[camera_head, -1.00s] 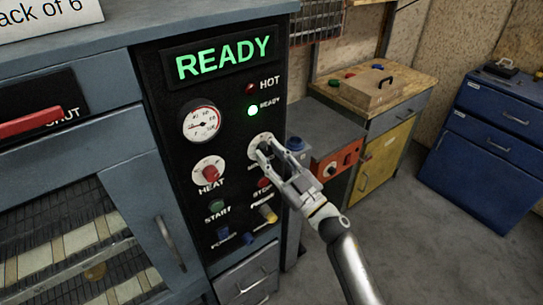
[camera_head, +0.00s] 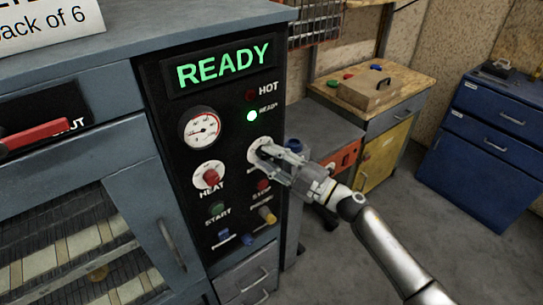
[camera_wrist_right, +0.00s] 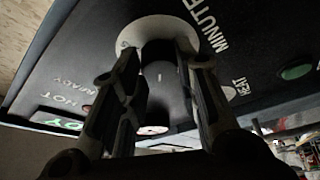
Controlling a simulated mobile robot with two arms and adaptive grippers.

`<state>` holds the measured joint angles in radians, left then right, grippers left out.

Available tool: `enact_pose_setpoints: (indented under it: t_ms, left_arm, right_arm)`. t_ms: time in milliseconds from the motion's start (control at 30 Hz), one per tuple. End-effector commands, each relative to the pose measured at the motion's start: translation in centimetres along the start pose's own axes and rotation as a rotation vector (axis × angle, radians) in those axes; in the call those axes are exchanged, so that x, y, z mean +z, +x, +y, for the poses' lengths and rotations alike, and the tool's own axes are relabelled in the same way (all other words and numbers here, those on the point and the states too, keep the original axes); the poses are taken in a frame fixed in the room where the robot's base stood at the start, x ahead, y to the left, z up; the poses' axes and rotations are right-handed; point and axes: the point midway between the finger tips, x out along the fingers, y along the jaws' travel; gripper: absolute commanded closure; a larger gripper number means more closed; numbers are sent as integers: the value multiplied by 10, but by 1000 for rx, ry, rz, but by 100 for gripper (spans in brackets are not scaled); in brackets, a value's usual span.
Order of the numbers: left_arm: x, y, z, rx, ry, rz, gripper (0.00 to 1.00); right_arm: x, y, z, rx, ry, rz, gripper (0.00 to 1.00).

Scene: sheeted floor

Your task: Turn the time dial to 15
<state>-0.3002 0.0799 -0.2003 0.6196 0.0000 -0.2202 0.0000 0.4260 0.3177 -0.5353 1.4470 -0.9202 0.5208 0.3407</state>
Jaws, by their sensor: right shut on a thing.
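The time dial (camera_head: 258,146) sits on the black control panel, right of the gauge and above the stop button. It has a white round plate and a dark knob, mostly hidden by my fingers in the head view. In the right wrist view the dark knob (camera_wrist_right: 162,85) stands between my two fingers, with the word MINUTE beside its plate. My right gripper (camera_head: 268,156) is shut on the knob, its arm coming in from the lower right. The dial's number marks cannot be read. My left gripper is not in view.
The panel holds a READY display (camera_head: 222,67), a lit green lamp (camera_head: 252,116), a gauge (camera_head: 200,128), a red HEAT knob (camera_head: 210,177), a green START button (camera_head: 216,208) and a red stop button (camera_head: 263,186). A bench (camera_head: 372,90) and blue cabinet (camera_head: 485,140) stand behind.

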Motion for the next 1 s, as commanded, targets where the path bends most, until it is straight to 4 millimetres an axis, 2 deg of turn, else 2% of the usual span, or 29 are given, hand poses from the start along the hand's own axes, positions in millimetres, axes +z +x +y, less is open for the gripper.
enact_pose_setpoints:
  t_ms: [333,900,933,1000]
  left_arm:
    - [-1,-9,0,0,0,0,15]
    - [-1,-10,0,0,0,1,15]
    - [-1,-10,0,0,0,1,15]
    - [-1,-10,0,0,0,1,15]
  right_arm:
    - [0,0,0,-63,-145,-1,94]
    - [0,0,0,-75,-176,-1,94]
    - [0,0,0,-75,-176,-1,69]
    - [0,0,0,-75,-176,0,60]
